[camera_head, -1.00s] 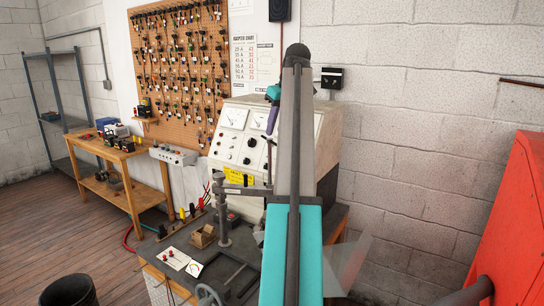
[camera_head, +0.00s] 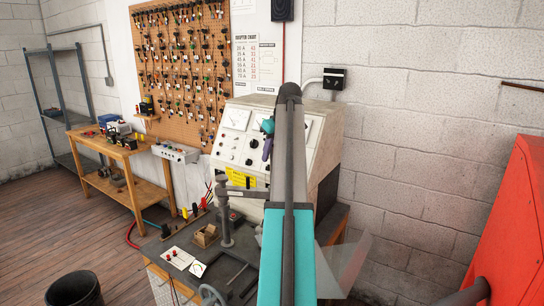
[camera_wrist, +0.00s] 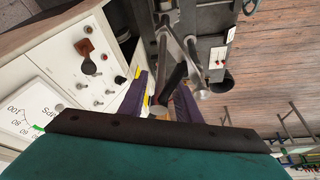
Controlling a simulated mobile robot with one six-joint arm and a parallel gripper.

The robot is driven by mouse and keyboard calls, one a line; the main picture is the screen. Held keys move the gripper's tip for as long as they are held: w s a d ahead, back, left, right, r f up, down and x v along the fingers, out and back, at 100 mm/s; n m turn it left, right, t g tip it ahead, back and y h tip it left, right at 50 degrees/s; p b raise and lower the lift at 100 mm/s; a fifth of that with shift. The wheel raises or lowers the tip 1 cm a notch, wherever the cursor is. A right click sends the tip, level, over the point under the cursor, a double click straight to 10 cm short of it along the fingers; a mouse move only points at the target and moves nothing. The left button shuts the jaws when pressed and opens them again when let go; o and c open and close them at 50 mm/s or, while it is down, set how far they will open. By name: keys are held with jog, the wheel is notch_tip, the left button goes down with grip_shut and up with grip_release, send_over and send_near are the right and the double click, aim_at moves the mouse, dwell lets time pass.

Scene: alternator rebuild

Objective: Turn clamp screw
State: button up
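The bench clamp has a grey upright post (camera_head: 226,215) and a horizontal arm (camera_head: 247,192) reaching right until my arm hides its end in the head view. In the wrist view, a black bar (camera_wrist: 173,84) and a pale round end (camera_wrist: 158,111), which look like the clamp screw's handle and top, lie between my two purple fingers. My gripper (camera_wrist: 160,104) is open there. I cannot tell whether either finger touches the screw. In the head view, only part of my gripper (camera_head: 267,147) shows, beside my arm and in front of the meter panel.
The meter console (camera_head: 240,137) stands close behind the clamp. The steel bench top (camera_head: 236,272) carries a small wooden block (camera_head: 205,236) and a handwheel (camera_head: 212,295). A red cabinet (camera_head: 508,225) is at right, and a black bin (camera_head: 74,290) on the floor at left.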

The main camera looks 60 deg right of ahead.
jog(key=shift+p+x, duration=0.5)
jog(key=shift+x, duration=1.15)
grip_shut()
